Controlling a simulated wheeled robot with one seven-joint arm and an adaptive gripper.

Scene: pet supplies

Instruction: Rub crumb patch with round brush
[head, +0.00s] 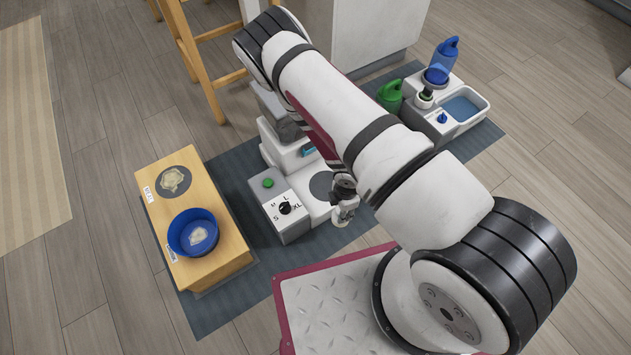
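A wooden block (222,243) stands at the left on a dark mat. On its top, a beige crumb-like patch (173,180) lies on a grey disc. A blue bowl (180,236) in front of it holds another pale patch (198,236). I cannot tell which is the crumb patch. No round brush is clearly recognisable; a small dark-topped item with a pale base (425,98) stands on the white unit at the right. My gripper (343,216) hangs by the white machine, right of the wooden block and apart from it. Its fingers are too small to read, and I see nothing clearly held.
A white machine (275,212) with a size dial and green button stands mid-mat. A white unit with a water basin (465,108), a green can (390,96) and a blue bottle (446,54) are at the right. A wooden stool (195,55) stands behind. Bare mat (232,300) lies in front.

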